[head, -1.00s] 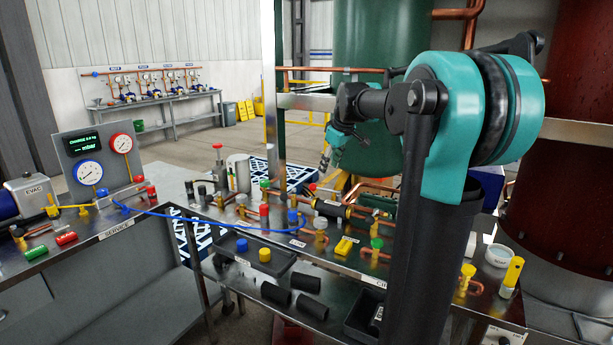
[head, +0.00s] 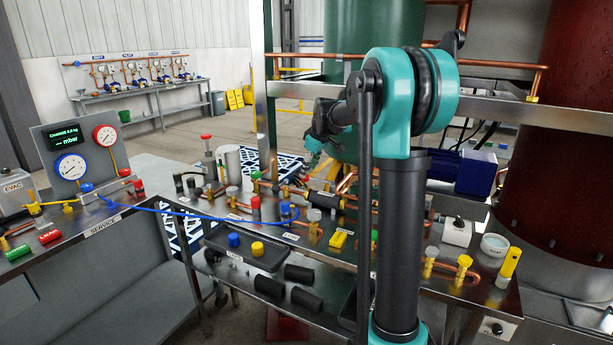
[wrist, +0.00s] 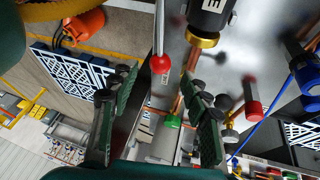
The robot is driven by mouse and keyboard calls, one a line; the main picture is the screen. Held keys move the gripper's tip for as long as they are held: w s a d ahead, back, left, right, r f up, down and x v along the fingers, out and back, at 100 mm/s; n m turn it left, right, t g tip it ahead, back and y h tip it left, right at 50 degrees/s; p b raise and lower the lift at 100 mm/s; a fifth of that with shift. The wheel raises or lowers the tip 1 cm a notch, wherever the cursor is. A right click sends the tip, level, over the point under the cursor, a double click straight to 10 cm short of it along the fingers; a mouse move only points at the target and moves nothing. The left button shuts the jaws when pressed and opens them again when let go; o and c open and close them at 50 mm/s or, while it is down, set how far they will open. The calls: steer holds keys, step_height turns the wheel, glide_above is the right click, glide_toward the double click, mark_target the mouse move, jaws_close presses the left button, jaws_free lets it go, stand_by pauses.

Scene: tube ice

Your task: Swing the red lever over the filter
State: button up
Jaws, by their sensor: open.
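The red lever shows in the wrist view as a metal rod with a red ball end (wrist: 160,63). The ball lies ahead of the fingertips, in the gap between them in the picture. I see no contact. The filter (wrist: 210,14) is a black cylinder with a brass end, right of the lever at the top of the wrist view; in the head view it looks like the dark cylinder (head: 322,199) on the bench. My gripper (wrist: 158,85) is open and empty. In the head view my gripper (head: 313,150) is small, above the bench's far side, its fingers unclear.
A red-capped part (wrist: 252,100) and a blue hose (wrist: 268,112) are right of the fingers. A green cap (wrist: 173,121) shows between them. The steel bench carries several valves, copper pipes and a yellow block (head: 338,239). Dark sleeves (head: 305,298) lie on the lower shelf.

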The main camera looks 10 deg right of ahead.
steer(key=shift+x, duration=2.15)
jaws_close()
steer(key=shift+s, duration=0.1)
